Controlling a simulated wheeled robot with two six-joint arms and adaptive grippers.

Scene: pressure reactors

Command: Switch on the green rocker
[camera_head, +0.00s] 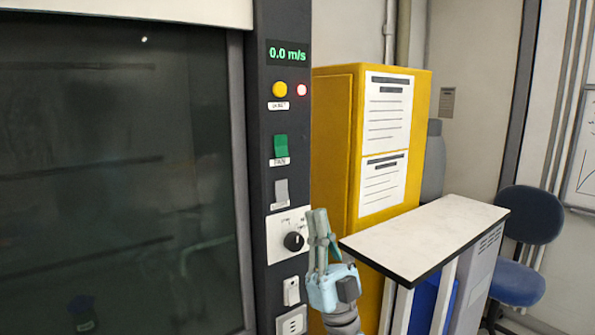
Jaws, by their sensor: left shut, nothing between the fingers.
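The green rocker (281,146) is on the dark control column, with a small white label under it. Its exact tilt is hard to tell at this size. My left gripper (317,213) points upward, its fingers shut together and empty. In the picture it is below and to the right of the green rocker, beside the black knob (293,241), and apart from the rocker. My right gripper is not in view.
A yellow cabinet (335,140) and white-topped table (430,230) stand to the right.

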